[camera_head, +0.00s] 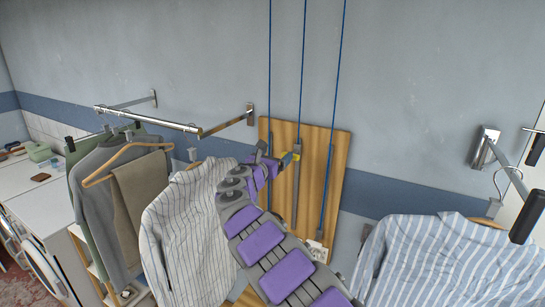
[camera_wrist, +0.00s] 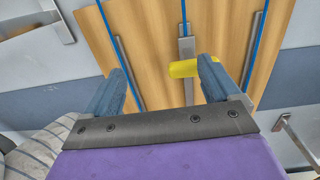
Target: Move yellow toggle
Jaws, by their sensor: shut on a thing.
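The yellow toggle (camera_wrist: 183,69) is a short yellow bar on a grey metal upright (camera_wrist: 187,50) on the wooden board. In the head view only a small yellow part (camera_head: 297,156) shows at the tip of my arm. My gripper (camera_wrist: 163,72) is at the board, shut on the toggle. A gap shows between the toggle and the left finger (camera_wrist: 107,92). In the head view my gripper (camera_head: 278,160) partly hides the toggle.
The wooden board (camera_head: 335,155) is on the wall, with several blue cords (camera_head: 303,60) running up from it. A striped shirt (camera_head: 190,235) hangs close left of my arm. Another striped shirt (camera_head: 450,262) hangs at right. A metal rail (camera_head: 150,120) projects at left.

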